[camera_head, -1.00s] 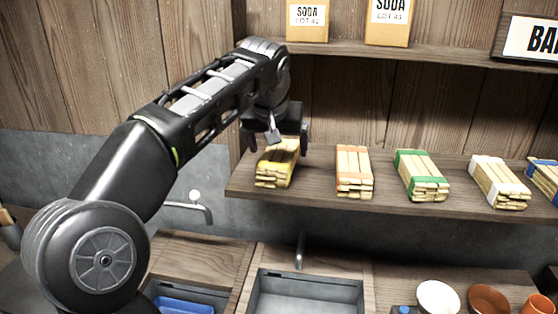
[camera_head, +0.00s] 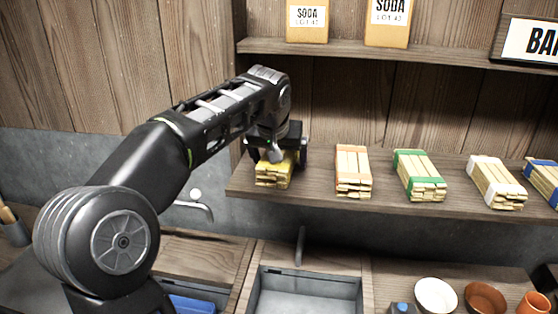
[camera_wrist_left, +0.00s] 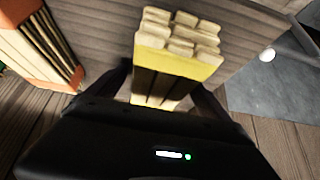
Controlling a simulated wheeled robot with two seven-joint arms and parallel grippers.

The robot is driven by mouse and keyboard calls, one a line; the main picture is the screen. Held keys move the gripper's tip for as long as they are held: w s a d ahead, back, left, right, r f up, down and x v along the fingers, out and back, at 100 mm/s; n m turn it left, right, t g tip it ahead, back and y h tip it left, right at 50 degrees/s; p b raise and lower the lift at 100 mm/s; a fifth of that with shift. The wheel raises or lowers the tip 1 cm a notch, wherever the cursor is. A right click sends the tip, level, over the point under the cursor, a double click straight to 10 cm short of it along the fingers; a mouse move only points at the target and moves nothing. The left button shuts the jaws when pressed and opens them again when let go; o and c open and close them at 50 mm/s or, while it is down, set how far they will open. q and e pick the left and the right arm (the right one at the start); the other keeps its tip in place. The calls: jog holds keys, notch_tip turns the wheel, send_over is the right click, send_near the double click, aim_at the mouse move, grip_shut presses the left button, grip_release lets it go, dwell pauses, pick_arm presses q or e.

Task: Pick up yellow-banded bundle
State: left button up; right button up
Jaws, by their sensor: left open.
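The yellow-banded bundle (camera_head: 273,170) of pale wooden sticks lies at the left end of the shelf in the head view. In the left wrist view the bundle (camera_wrist_left: 178,58) shows its stick ends and yellow band, between the two dark fingers. My left gripper (camera_head: 276,158) is right over the bundle, pointing down, with its fingers open on either side of it. The gripper hides the bundle's far part. I cannot tell whether the fingers touch it. My right gripper is not in view.
An orange-banded bundle (camera_head: 353,170) lies to the right, then green (camera_head: 420,175), white (camera_head: 496,182) and blue-banded ones. Soda packets (camera_head: 387,22) stand on the upper shelf (camera_head: 380,51). Below are a tap (camera_head: 300,245), a grey basin (camera_head: 305,290) and bowls (camera_head: 436,295).

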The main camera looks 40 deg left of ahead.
pick_arm(q)
jog(key=shift+c, duration=0.2)
jog(key=c, duration=1.6)
jog(key=shift+r, duration=0.1)
notch_tip(320, 180, up, 10)
jog(key=shift+f, duration=0.1)
dwell(0.5)
